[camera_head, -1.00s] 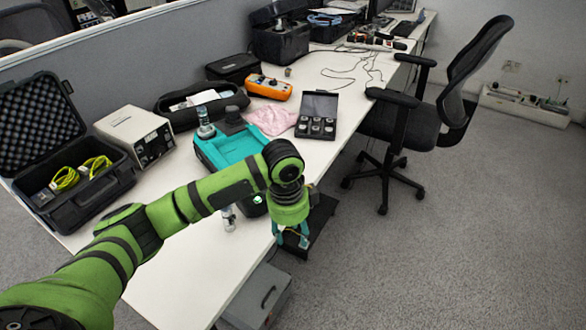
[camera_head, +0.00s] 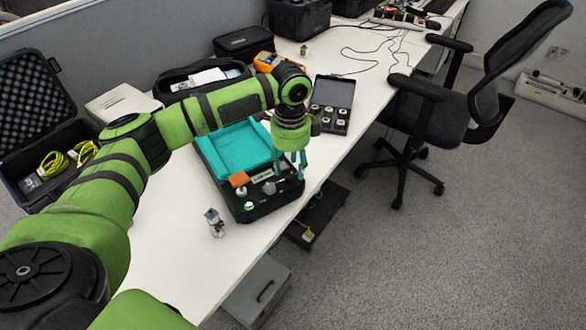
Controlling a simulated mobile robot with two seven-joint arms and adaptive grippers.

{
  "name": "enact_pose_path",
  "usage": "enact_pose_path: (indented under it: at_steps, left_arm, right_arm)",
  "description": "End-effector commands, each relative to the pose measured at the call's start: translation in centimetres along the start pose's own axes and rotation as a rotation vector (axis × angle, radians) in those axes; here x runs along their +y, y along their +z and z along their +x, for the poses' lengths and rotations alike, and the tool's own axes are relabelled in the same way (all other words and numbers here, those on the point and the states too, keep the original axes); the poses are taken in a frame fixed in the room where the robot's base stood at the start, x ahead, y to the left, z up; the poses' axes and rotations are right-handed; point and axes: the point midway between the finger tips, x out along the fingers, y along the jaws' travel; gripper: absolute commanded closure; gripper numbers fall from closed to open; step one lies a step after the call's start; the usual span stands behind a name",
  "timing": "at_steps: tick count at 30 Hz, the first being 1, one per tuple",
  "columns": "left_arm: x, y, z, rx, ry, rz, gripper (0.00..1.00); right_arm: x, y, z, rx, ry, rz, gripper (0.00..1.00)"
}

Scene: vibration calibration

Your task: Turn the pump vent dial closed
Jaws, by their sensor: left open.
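The pump (camera_head: 238,150) has a teal top and a black control panel (camera_head: 251,213) facing the table's front edge. On the panel are an orange part (camera_head: 238,179), a pale knob (camera_head: 242,191), a grey knob (camera_head: 269,188) and a green-lit spot (camera_head: 248,205). I cannot tell which knob is the vent dial or how it is set. My left gripper (camera_head: 289,172) points down at the panel's right end, its teal fingers apart and empty, close to the grey knob. Contact is unclear. My right gripper is out of view.
A small clear bottle (camera_head: 214,222) stands left of the pump. An open black case with small weights (camera_head: 331,117) lies behind the gripper. An open case with yellow cables (camera_head: 55,165) is at left. A chair (camera_head: 430,110) stands right. The table's front left is clear.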

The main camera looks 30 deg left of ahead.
Motion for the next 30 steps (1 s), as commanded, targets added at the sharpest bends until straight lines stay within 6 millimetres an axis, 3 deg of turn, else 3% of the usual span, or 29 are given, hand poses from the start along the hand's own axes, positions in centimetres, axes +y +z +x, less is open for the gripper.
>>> enact_pose_path:
  at_steps: [7,17,18,21,30]
  left_arm:
    - [0.1,0.0,2.9,0.000,0.001,0.002,0.51]
    - [0.0,-0.1,3.4,0.001,-0.001,0.002,0.51]
    - [0.0,-0.1,3.4,0.001,-0.001,0.002,0.67]
    - [0.0,-0.1,3.3,0.001,-0.001,0.002,1.00]
    - [0.1,-0.1,3.3,0.000,0.000,-0.008,1.00]
  right_arm:
    - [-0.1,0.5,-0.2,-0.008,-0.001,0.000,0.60]
    - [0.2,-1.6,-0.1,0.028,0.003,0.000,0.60]
    - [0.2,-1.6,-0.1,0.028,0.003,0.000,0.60]
    - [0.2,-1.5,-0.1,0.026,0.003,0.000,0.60]
    - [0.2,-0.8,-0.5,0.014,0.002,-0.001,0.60]
